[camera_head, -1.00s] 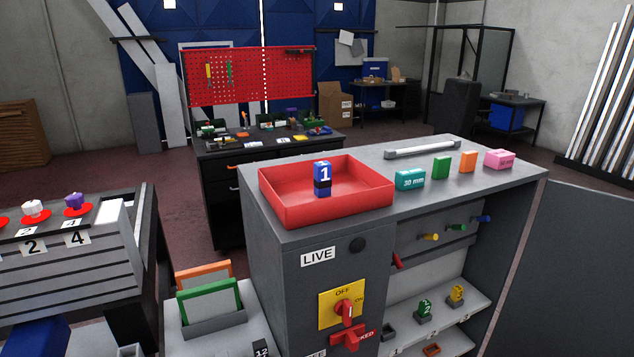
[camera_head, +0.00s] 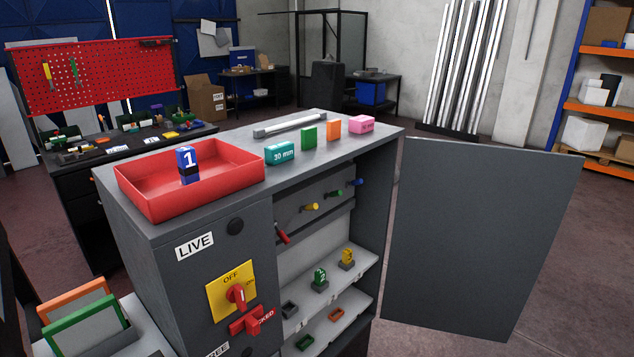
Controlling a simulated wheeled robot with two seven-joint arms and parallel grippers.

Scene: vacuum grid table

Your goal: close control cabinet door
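The grey control cabinet (camera_head: 150,262) stands in the middle of the view. Its grey door (camera_head: 480,235) stands wide open, out to the right of the cabinet. Inside the cabinet I see shelves (camera_head: 356,282) with a green numbered piece (camera_head: 319,277) and a yellow numbered piece (camera_head: 347,258). Coloured pegs (camera_head: 311,206) stick out above them. A yellow plate with a red switch (camera_head: 236,294) is on the cabinet's front, beside the opening. Neither of my grippers shows in the view.
A red tray (camera_head: 140,203) with a blue block marked 1 (camera_head: 188,165) sits on the cabinet top. A teal box (camera_head: 280,153), several coloured blocks and a bar handle (camera_head: 290,125) are there too. The floor (camera_head: 560,270) right of the door looks clear.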

